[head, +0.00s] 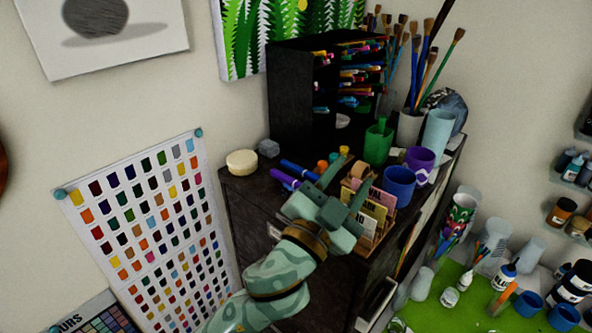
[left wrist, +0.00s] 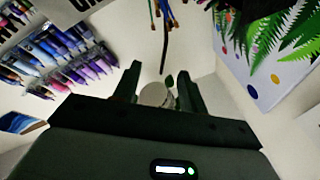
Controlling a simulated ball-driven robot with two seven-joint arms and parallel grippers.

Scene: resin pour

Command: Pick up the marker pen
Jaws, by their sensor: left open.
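A blue marker pen (head: 299,169) lies on the dark cabinet top, left of my gripper in the head view. A purple pen (head: 285,179) lies beside it, nearer the front left edge. I cannot tell which one is the task's marker pen. My left gripper (head: 355,172) is open above the cabinet's front part, to the right of these pens and apart from them. In the left wrist view its two fingers (left wrist: 158,78) stand apart, with a pale round thing (left wrist: 154,95) behind the gap. No loose pen shows between them. My right gripper is not in view.
A card holder (head: 376,205) stands close to the right of my gripper. Blue (head: 399,182) and green (head: 378,142) cups stand behind it. A black pen rack (head: 290,95) rises at the back. A cream round tub (head: 242,162) sits at the left corner.

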